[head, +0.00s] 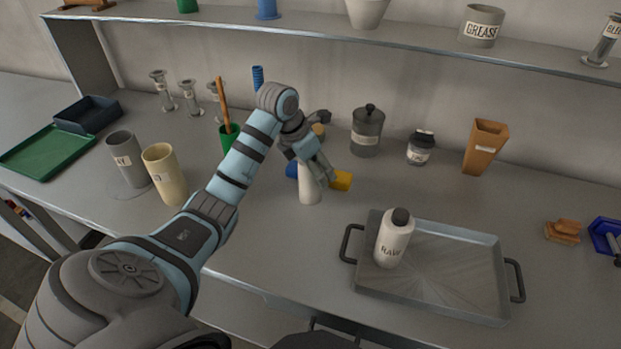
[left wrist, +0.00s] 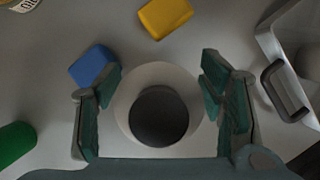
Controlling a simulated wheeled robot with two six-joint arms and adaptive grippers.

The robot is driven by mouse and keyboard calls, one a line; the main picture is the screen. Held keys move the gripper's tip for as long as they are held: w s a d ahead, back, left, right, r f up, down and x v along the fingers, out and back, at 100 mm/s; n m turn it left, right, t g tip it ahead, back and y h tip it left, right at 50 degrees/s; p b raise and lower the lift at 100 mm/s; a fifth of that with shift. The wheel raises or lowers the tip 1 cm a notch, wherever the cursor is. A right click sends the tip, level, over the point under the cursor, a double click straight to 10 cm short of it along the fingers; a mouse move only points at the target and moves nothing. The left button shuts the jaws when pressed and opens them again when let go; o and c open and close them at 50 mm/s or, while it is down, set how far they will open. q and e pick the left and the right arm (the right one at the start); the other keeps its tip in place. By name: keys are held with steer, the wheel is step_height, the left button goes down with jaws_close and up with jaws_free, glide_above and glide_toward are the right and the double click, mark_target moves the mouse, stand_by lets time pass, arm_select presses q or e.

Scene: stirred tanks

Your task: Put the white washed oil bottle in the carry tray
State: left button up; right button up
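A white bottle (head: 309,188) stands upright on the bench, its upper part hidden behind my left gripper (head: 322,172). The left wrist view shows it from above as a pale round body (left wrist: 124,96) with a dark cap (left wrist: 159,116); no label shows. My left gripper (left wrist: 161,100) is open, one finger on either side of the bottle, with slim gaps; contact is not clear. The metal carry tray (head: 450,256) with two handles is at the front right. Another white bottle, marked RAW (head: 394,238), stands upright in its left part. My right gripper is not in view.
A yellow block (head: 341,180) and a blue block (head: 292,170) lie close to the gripper. A green cup (head: 228,138) is to the left; a lidded grey pot (head: 367,132) and small jar (head: 420,148) stand behind. The tray's middle and right are clear.

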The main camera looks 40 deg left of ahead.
arm_select(q)
jaws_close()
steer(key=shift+w+r, duration=0.1)
